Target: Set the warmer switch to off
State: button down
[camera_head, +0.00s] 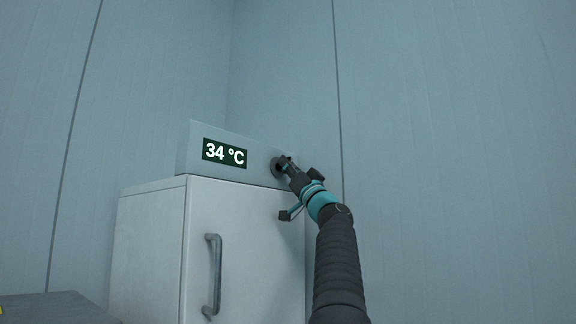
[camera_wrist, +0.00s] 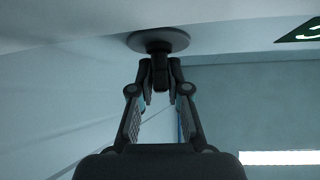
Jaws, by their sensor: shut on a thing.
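The warmer (camera_head: 150,240) is a pale cabinet with a sloped control panel on top. Its dark display (camera_head: 224,152) reads 34 °C in the head view. The switch, a dark knob on a round grey base (camera_head: 277,166), sits at the panel's right end. In the wrist view its round base (camera_wrist: 158,40) is at the top with the knob (camera_wrist: 160,72) standing out from it. My gripper (camera_head: 289,166) is at the switch, its fingers closed on either side of the knob; the wrist view also shows my gripper (camera_wrist: 160,85). The fingers partly hide the knob, and I cannot read its setting.
A grey vertical handle (camera_head: 213,275) is on the cabinet's front door. A flat dark surface (camera_head: 55,308) is at the lower left. Pale panelled walls (camera_head: 450,130) stand behind and to the right. The space right of the arm looks clear.

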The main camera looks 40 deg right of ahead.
jog(key=shift+n+y+p, duration=0.5)
jog(key=shift+n+y, duration=2)
jog(key=shift+y, duration=0.1)
jog(key=c, duration=1.2)
grip_release()
jog(key=shift+a+m+h, duration=0.1)
jog(key=shift+m+h, duration=0.5)
jog(key=shift+h, duration=0.1)
